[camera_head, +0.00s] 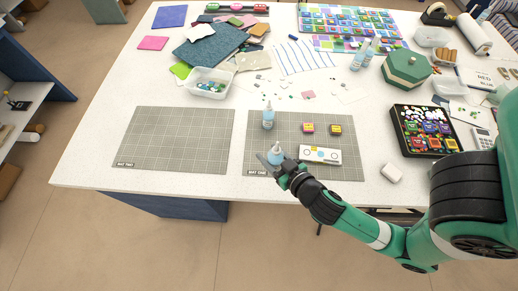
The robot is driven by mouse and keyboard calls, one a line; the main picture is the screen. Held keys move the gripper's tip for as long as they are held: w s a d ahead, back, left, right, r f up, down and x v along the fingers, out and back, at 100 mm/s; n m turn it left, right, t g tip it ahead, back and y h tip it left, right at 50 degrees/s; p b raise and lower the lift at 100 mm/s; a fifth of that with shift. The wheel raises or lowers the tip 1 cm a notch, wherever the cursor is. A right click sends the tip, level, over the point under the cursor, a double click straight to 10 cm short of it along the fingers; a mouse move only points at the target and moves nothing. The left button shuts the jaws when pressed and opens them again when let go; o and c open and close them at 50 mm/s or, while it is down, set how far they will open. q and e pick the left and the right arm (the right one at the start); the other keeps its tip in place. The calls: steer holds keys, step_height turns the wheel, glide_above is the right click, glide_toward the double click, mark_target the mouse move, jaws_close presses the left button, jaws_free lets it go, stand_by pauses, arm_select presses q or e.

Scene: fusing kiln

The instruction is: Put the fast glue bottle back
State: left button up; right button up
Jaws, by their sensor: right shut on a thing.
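My right gripper (274,164) reaches in from the right and is shut on a small pale-blue glue bottle (275,152) over the front of the right grey mat, marked MAT ONE (262,135). The bottle's light nozzle points up; its lower part is partly hidden by the gripper. I cannot tell whether it touches the mat. A similar blue bottle (268,117) stands upright on the same mat, behind it. Two more blue bottles (358,58) stand farther back, left of a green box. The labels are too small to read. My left gripper is not in view.
The left mat (173,138) is empty. A clear tub (211,82), the green box (405,68) and a black tray (425,130) stand around.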

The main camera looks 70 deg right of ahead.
steer(key=w+d+f, duration=0.3)
steer(key=d, duration=0.1)
steer(key=w+d+f+b, duration=0.1)
steer(key=w+d+f, duration=0.2)
steer(key=f, duration=0.1)
steer(key=shift+w+d+f, duration=0.1)
steer(key=shift+w+d, duration=0.2)
steer(key=shift+d, duration=0.05)
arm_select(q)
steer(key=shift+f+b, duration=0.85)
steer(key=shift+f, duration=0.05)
arm_select(e)
steer(key=shift+w+d+f, duration=0.15)
steer(key=shift+f, duration=1.7)
steer(key=shift+f, duration=0.15)
steer(key=o, duration=0.8)
steer(key=shift+c, duration=0.2)
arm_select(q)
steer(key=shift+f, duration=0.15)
